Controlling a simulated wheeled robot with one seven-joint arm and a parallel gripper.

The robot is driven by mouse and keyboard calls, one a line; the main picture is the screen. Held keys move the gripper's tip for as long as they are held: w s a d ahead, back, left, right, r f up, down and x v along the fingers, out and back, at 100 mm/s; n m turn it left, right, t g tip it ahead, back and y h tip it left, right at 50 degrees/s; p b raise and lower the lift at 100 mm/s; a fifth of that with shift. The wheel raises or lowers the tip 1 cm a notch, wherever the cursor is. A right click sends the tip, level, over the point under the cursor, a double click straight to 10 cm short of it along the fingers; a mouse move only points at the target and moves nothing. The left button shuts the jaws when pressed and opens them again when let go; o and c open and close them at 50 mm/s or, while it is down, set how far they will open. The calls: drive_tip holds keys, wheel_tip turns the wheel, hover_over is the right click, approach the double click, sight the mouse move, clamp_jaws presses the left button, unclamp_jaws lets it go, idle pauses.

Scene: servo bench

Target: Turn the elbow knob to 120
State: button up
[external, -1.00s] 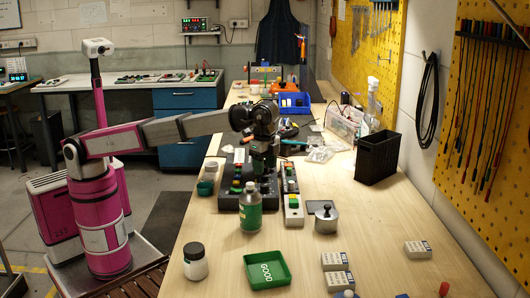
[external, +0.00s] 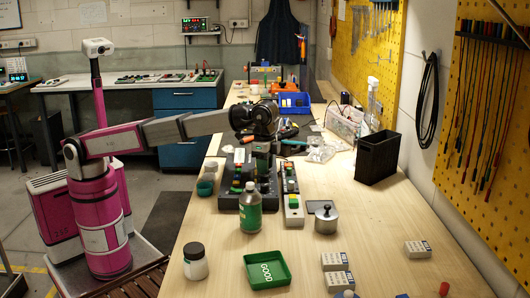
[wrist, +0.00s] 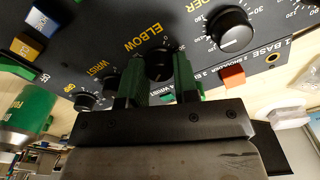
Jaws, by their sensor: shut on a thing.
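The black elbow knob (wrist: 158,66) sits below the tilted yellow ELBOW label on the dark control panel (wrist: 95,35) in the wrist view. My gripper (wrist: 159,78) has green fingers, one on each side of this knob, and is shut on it. The fingers and palm hide part of the knob and its scale, so its pointer reading cannot be told. In the external view my gripper (external: 262,165) reaches down onto the control box (external: 228,200), and the knob is hidden there.
Another large black knob (wrist: 230,29) and an orange button (wrist: 232,77) are close by on the panel. A green bottle (external: 250,212) stands just in front of the box. A green GOOD tray (external: 282,284) and a white-bodied jar (external: 196,268) stand nearer the camera.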

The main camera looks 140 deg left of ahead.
drive_tip(key=shift+n, duration=1.1)
drive_tip(key=o, duration=0.9)
drive_tip(key=shift+o, duration=0.2)
drive_tip(key=shift+r, duration=0.1)
wheel_tip(320, 180, up, 7)
drive_tip(key=shift+r, duration=0.2)
